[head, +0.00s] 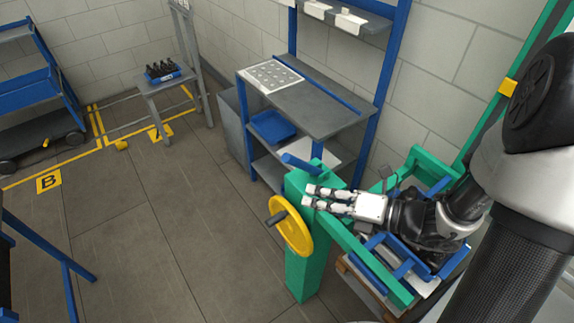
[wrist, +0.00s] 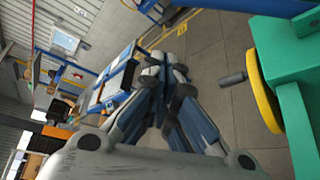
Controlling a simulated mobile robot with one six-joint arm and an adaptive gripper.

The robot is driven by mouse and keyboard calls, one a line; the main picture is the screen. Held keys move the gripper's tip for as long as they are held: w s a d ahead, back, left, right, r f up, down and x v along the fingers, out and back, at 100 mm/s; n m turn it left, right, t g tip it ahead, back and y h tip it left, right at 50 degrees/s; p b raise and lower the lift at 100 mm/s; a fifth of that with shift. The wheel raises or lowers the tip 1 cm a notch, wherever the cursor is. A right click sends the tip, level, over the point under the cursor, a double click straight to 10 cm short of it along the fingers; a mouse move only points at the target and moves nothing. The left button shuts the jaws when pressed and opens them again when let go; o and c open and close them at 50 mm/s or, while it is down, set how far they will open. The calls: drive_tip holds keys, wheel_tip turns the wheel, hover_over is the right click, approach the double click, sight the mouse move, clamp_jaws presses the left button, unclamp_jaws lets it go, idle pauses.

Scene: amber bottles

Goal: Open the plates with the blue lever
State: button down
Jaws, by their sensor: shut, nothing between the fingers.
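The blue lever (head: 302,163) is a short blue bar at the top of the green post (head: 308,262) in the head view. My gripper (head: 309,196) is shut and empty, pointing left over the green frame, just in front of the lever. A small gap seems to part them, but I cannot tell its depth. My gripper's fingers (wrist: 166,72) fill the middle of the wrist view, where I cannot make out the lever for certain. The plates are not clearly seen; blue parts (head: 408,257) show within the green frame, partly hidden by my arm.
A yellow handwheel (head: 290,226) with a dark handle sits on the post's left side, close below my gripper. A grey workbench (head: 318,108) with a blue tray (head: 272,126) stands behind. A stool (head: 165,84) bears a crate of bottles (head: 163,72).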

drive_tip(key=shift+s, duration=0.1)
drive_tip(key=b+x, duration=0.3)
drive_tip(key=x, duration=0.7)
drive_tip(key=w+d+r, duration=0.2)
drive_tip(key=shift+w+d, duration=0.15)
drive_tip(key=shift+w, duration=0.2)
drive_tip(key=shift+p, duration=0.3)
